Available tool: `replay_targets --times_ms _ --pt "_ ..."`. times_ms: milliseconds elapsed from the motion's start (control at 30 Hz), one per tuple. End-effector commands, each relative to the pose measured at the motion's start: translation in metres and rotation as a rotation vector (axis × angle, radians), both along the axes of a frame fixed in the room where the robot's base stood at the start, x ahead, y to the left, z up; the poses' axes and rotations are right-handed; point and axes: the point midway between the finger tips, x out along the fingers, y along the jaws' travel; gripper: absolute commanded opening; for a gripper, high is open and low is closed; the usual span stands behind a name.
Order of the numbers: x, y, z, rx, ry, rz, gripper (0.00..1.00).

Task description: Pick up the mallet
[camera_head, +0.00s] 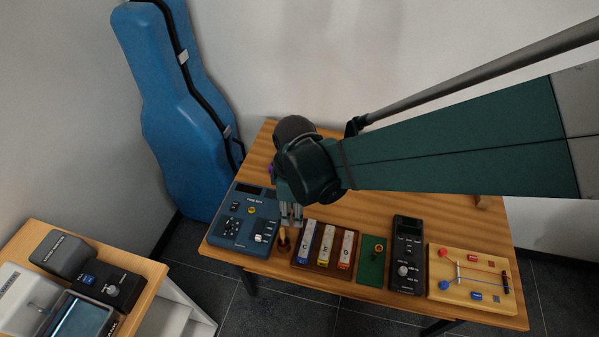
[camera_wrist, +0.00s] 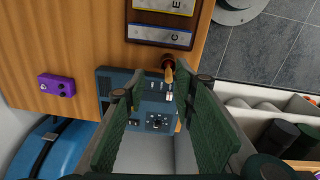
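A small tan and reddish-brown piece (camera_head: 283,239), which looks like the mallet, is on the wooden table between the blue control box and the chime bars. It also shows in the wrist view (camera_wrist: 168,70), in line with the gap between my fingers and beyond their tips. My gripper (camera_head: 290,216) points down just above and behind it in the head view, partly overlapping it. In the wrist view the two green fingers (camera_wrist: 162,86) are spread wide with nothing between them. Contact with the piece cannot be told.
The blue control box (camera_head: 245,217) is left of the piece. The chime bars (camera_head: 326,250), a green board (camera_head: 373,262), a dark device (camera_head: 407,255) and a stringed board (camera_head: 470,277) are to its right. A purple box (camera_wrist: 57,85) lies behind. A blue instrument case (camera_head: 180,120) leans on the wall.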

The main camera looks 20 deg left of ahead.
Motion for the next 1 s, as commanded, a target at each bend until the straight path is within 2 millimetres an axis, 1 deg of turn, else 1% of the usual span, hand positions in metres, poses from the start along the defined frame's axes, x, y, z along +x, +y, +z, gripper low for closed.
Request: replay_targets --times_ms 33,100,300,767,867,1000 --pt "-0.003 0.009 -0.007 -0.007 0.007 0.034 0.27" --pt "-0.008 0.018 -0.015 -0.017 0.017 0.075 0.27" --pt "-0.017 0.032 -0.028 -0.034 0.034 0.146 0.27" --pt "-0.019 0.033 -0.031 -0.037 0.038 0.157 0.27" --pt "-0.019 0.034 -0.034 -0.037 0.038 0.157 0.27" --pt "-0.018 0.034 -0.044 -0.037 0.038 0.156 0.27"
